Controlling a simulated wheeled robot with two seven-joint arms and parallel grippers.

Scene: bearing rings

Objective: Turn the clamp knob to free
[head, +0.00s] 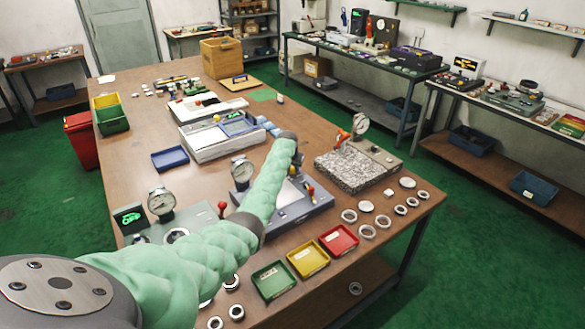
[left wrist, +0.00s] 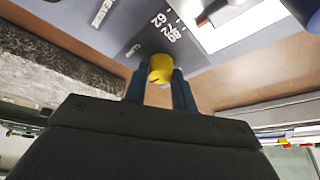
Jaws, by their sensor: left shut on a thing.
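The yellow clamp knob (left wrist: 160,66) sits between the two dark fingers of my left gripper (left wrist: 161,88) in the left wrist view. The gripper is shut on it. The knob is over a grey panel (left wrist: 140,42) with white printed numbers. In the head view my left arm reaches across the table to the grey-blue fixture (head: 318,203), and its wrist is above the fixture's back edge. The arm hides part of the fixture, and I cannot make out the knob there. The knob's angle is hard to tell. My right gripper is not in view.
Green (head: 273,280), yellow (head: 308,257) and red (head: 339,240) trays line the front edge. Several metal rings lie at the right. A dial gauge (head: 161,203) stands left of the arm.

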